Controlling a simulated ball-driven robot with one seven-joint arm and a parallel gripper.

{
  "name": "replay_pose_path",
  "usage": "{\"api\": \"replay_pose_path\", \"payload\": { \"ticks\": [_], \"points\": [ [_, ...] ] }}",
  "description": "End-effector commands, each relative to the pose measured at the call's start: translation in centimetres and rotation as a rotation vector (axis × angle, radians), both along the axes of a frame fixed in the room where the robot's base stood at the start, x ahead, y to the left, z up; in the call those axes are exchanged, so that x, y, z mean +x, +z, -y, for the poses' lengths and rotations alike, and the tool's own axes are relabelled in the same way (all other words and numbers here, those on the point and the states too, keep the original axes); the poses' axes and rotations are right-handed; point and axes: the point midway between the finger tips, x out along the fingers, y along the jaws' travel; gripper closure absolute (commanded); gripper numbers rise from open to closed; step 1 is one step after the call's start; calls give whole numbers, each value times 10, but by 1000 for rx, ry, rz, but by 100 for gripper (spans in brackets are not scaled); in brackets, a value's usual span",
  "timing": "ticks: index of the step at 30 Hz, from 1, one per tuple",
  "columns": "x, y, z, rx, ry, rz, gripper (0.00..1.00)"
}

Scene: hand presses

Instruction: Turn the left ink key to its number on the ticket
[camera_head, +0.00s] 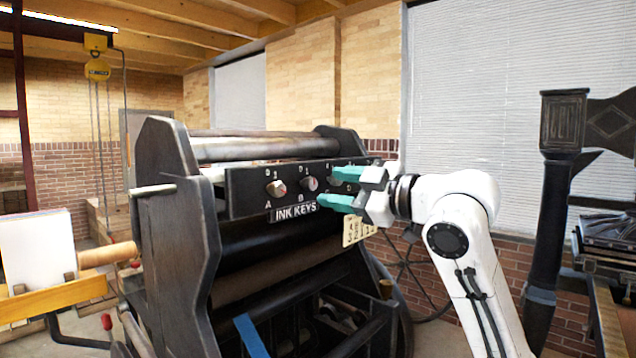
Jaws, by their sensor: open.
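The left ink key (276,189) is a small pale knob with a reddish mark, above the letter A on the dark panel (240,192) of the press. Its exact setting is too small to read. A second key (309,184) sits just right of it, above a B. My gripper (327,187) has teal fingers, spread apart, one above the other. It is empty, right of the second key, and hides the panel's right part. The ticket (358,229) is a cream card with letters and digits, below my gripper; its writing is not clearly legible.
An "INK KEYS" plate (292,212) is below the knobs. The black press (175,220) fills the middle. A white paper stack (36,247) is at the left; a dark iron post (552,200) stands at the right. Open air lies in front of the left key.

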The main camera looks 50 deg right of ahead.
Motion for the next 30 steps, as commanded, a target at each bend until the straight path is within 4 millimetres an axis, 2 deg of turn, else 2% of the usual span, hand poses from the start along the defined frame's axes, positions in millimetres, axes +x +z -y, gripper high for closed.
{"api": "replay_pose_path", "payload": {
  "ticks": [3,9,20,30],
  "points": [
    [21,1,-2,0,1,-2,48],
    [41,0,-3,0,0,-1,48],
    [46,0,-4,0,-1,-1,48],
    [46,0,-4,1,-1,-1,79]
  ]
}}
